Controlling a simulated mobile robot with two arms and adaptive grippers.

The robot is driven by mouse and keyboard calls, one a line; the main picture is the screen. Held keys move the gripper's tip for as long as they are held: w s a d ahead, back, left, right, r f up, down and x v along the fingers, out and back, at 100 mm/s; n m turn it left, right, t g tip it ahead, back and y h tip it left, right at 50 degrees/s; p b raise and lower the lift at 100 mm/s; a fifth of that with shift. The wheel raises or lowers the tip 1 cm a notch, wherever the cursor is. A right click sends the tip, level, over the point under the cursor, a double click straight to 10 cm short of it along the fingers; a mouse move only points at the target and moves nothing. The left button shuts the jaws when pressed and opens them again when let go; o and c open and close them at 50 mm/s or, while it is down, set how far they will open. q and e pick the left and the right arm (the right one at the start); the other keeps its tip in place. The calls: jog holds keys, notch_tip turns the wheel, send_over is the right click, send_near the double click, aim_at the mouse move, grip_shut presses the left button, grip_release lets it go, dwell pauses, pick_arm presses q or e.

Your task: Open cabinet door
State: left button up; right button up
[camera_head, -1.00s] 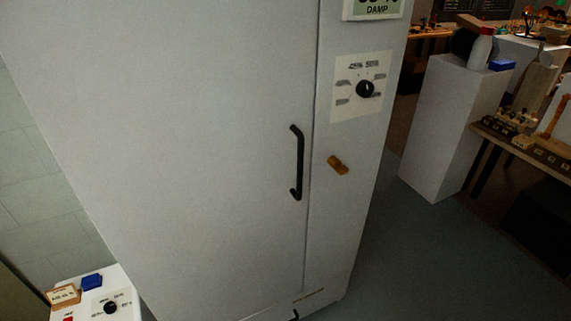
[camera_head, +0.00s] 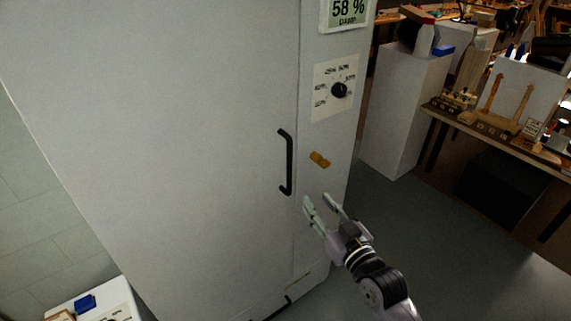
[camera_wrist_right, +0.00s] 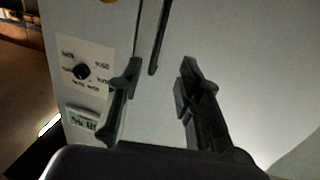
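The cabinet door (camera_head: 160,140) is a large pale grey panel and looks shut. Its black vertical bar handle (camera_head: 287,162) is on the door's right side. A brown latch-like piece (camera_head: 319,159) sits on the frame right of the handle. My right gripper (camera_head: 322,202) is open and empty, below and right of the handle, apart from it. In the right wrist view the open fingers (camera_wrist_right: 160,75) show with the handle (camera_wrist_right: 159,40) beyond and between them. My left gripper is not in view.
The cabinet frame carries a dial panel (camera_head: 336,88) and a humidity display (camera_head: 347,12) reading 58 %. A white pedestal (camera_head: 395,110) and a workbench (camera_head: 500,140) stand at the right. A small white stand (camera_head: 100,303) is at lower left. The floor between is clear.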

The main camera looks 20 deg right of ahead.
aim_at(291, 167)
jog(key=w+p, duration=0.1)
jog(key=w, duration=0.4)
jog(key=w+a+p, duration=0.1)
jog(key=w, duration=0.5)
jog(key=w+a+p, duration=0.1)
jog(key=w, duration=0.4)
jog(key=shift+w+a+f+p, duration=0.1)
jog(key=shift+w+a+p, duration=0.15)
jog(key=shift+w+p, duration=0.05)
grip_shut()
